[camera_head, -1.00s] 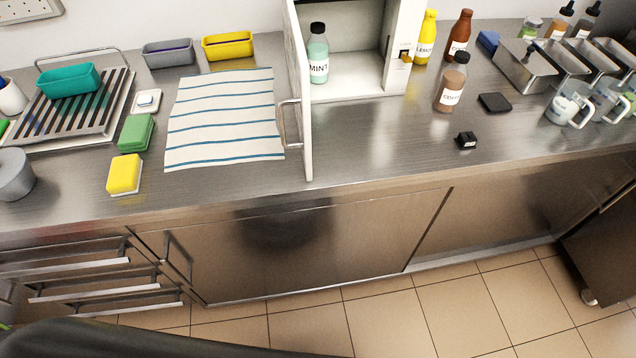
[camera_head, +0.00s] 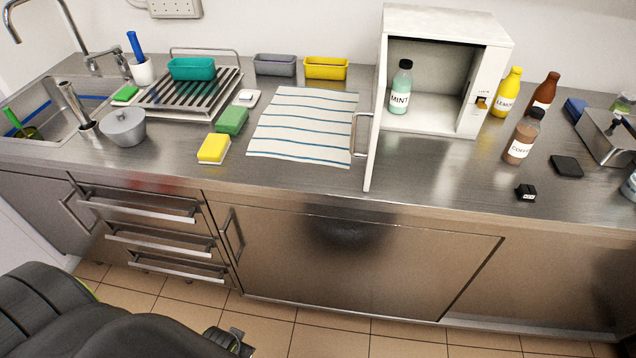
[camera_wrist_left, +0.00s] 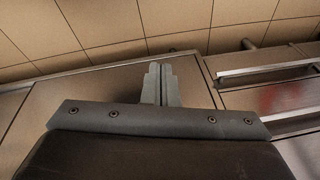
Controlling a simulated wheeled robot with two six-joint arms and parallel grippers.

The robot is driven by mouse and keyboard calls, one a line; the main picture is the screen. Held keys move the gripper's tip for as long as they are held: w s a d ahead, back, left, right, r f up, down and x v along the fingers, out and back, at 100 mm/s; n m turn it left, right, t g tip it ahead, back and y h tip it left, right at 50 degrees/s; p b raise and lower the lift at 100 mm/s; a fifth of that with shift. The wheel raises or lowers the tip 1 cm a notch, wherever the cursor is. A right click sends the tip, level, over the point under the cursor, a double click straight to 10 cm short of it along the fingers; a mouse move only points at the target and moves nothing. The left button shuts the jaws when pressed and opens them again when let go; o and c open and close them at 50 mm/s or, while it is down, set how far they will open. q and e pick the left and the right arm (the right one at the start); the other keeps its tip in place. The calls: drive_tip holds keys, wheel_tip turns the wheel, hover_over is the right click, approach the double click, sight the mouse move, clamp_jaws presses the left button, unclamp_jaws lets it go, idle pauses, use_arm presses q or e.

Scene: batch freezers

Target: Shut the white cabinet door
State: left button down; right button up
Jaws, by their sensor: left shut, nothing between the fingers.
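The white cabinet (camera_head: 454,24) stands on the steel counter in the head view. Its door (camera_head: 375,120) is wide open, swung out toward the front edge and seen nearly edge-on, with a metal handle (camera_head: 358,134) on its left face. A green MINT bottle (camera_head: 400,90) stands upright inside. My left gripper (camera_wrist_left: 161,70) is shut and empty in the left wrist view, with drawer fronts and floor tiles beyond it. In the head view only part of my left arm shows at the lower left, well away from the door. My right gripper is not in view.
A striped cloth (camera_head: 303,126) lies left of the door, with a yellow sponge (camera_head: 213,148) nearby. LEMON (camera_head: 507,92) and COFFEE (camera_head: 521,138) bottles stand right of the cabinet. Drawer handles (camera_head: 140,207) stick out below the counter. The counter before the cabinet is clear.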

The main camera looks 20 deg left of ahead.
use_arm(q)
drive_tip(key=w+d+r+t, duration=0.1)
drive_tip(key=w+r, duration=0.2)
drive_tip(key=r, duration=0.4)
drive_tip(key=w+r+t, duration=0.1)
drive_tip(key=w+r, duration=0.1)
drive_tip(key=r, duration=0.5)
drive_tip(key=n+t+h, duration=1)
drive_tip(key=n+t, duration=0.1)
approach(352, 146)
drive_tip(key=p+x, duration=0.3)
drive_tip(key=x, duration=0.2)
drive_tip(key=shift+w+f, duration=0.15)
drive_tip(key=shift+w, duration=0.05)
drive_tip(key=shift+w+d+f+p, duration=0.15)
drive_tip(key=shift+d+p, duration=0.1)
drive_tip(key=shift+d, duration=0.4)
drive_tip(key=shift+w+d+r+p, duration=0.15)
drive_tip(key=shift+d+p, duration=0.1)
drive_tip(key=shift+d, duration=0.4)
drive_tip(key=shift+w+d+f+p, duration=0.2)
drive_tip(key=shift+d+p, duration=0.05)
drive_tip(key=shift+d, duration=0.4)
drive_tip(key=shift+n, duration=0.3)
